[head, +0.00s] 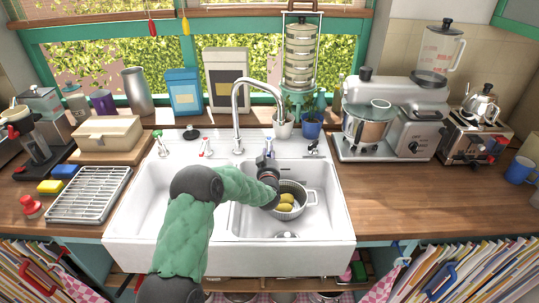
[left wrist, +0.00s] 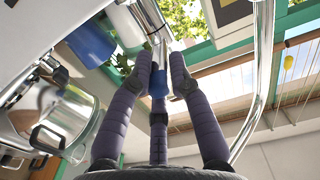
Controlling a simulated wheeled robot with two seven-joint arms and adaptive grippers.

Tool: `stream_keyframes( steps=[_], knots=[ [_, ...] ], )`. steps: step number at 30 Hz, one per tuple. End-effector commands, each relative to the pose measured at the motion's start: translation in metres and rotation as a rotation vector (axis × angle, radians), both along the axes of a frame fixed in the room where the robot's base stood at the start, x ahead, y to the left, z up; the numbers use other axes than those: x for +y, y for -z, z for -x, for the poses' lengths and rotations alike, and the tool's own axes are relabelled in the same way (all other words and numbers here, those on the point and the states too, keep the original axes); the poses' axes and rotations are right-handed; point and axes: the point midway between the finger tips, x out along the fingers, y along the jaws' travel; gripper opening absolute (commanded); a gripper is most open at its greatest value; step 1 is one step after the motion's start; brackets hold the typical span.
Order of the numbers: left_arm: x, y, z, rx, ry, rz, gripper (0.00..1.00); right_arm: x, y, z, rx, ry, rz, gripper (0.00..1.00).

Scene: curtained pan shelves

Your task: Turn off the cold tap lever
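The cold tap lever (left wrist: 158,82) has a blue tip and a chrome stem in the left wrist view. In the head view its blue part (head: 269,143) shows just above my left gripper (head: 266,163), behind the sink's right basin. In the left wrist view the fingers of my left gripper (left wrist: 160,70) are spread, with the blue tip between their ends. I cannot tell whether they touch it. The spout also shows in the left wrist view (left wrist: 265,60). My right gripper is not in view.
A colander (head: 306,203) with yellow food sits in the right basin below my left arm. A blue pot (head: 311,127) and a white pot (head: 284,129) stand behind the sink. A mixer (head: 405,115) stands to the right. The left basin (head: 160,195) looks empty.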

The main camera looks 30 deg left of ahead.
Motion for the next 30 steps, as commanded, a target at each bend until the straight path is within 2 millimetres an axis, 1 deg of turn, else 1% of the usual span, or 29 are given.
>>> stream_keyframes(
  steps=[1,2,11,16,20,24,30],
  knots=[
    [0.001,-0.004,-0.001,-0.007,-0.003,-0.003,0.38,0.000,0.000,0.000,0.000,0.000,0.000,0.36],
    [0.001,-0.004,0.000,-0.007,-0.003,-0.003,0.41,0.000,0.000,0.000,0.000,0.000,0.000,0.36],
    [0.000,-0.001,0.000,-0.002,-0.002,0.000,0.41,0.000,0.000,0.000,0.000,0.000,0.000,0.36],
    [-0.005,-0.001,0.009,-0.001,-0.001,0.000,0.41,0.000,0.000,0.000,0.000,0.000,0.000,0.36],
    [-0.015,-0.001,0.027,-0.001,-0.001,-0.001,0.41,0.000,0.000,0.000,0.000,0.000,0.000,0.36],
    [-0.030,-0.001,0.051,-0.001,-0.001,0.000,0.41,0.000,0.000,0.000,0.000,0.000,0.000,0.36],
    [-0.048,-0.002,0.082,-0.003,-0.001,-0.001,0.41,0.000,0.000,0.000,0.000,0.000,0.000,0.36]
  ],
)
